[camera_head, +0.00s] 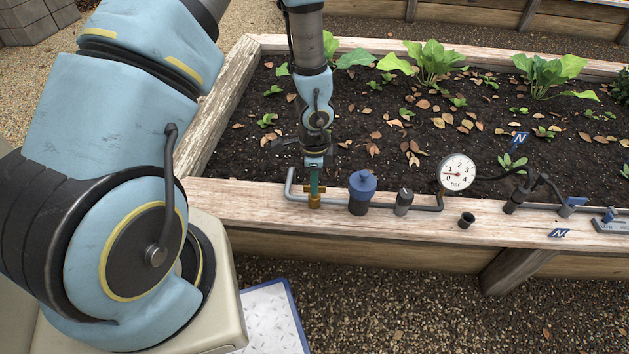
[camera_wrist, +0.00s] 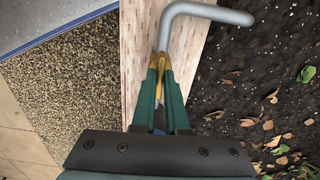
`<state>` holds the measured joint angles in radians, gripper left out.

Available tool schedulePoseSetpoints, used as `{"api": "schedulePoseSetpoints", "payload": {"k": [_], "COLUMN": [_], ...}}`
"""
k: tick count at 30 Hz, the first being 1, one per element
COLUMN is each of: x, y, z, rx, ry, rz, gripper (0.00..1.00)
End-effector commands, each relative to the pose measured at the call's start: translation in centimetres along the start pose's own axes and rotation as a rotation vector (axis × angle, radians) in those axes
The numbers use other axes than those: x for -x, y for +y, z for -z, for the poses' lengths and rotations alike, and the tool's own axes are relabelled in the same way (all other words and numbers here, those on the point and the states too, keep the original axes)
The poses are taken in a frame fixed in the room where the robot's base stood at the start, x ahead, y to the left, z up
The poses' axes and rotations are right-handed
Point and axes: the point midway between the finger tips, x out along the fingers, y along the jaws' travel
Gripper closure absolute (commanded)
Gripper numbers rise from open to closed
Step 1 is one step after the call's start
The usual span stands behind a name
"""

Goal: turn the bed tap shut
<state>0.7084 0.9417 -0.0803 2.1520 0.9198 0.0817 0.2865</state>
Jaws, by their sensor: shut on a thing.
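The bed tap (camera_head: 315,200) is a small brass fitting on the front wooden rim of the raised bed, at the left end of a grey pipe (camera_head: 290,186). My gripper (camera_head: 315,182) reaches down onto it from above, its green fingers shut on the tap's top. In the wrist view, the green fingers of my gripper (camera_wrist: 160,82) close on the brass tap (camera_wrist: 160,62), with the grey pipe (camera_wrist: 205,12) bending away beyond it. The tap's handle is mostly hidden between the fingers, so its angle is hard to tell.
Right of the tap on the rim stand a blue-capped filter (camera_head: 361,190), a grey cylinder (camera_head: 403,202), a round pressure gauge (camera_head: 457,173) and a small black cup (camera_head: 467,219). Seedlings and dry leaves cover the soil behind. Gravel lies in front of the bed.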

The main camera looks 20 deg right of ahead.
Motion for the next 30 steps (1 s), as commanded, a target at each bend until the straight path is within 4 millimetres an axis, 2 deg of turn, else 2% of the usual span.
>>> {"api": "schedulePoseSetpoints", "payload": {"k": [20, 21, 28, 30], "x": [-0.01, -0.01, 0.0, 0.0], "y": [-0.05, -0.05, -0.03, -0.02], "z": [0.01, 0.0, 0.0, 0.0], "rx": [-0.063, -0.063, -0.062, -0.062], "ry": [0.0, 0.0, 0.0, 0.0], "rz": [0.001, 0.001, 0.001, 0.001], "gripper": [1.0, 0.86, 0.61, 0.59]}}
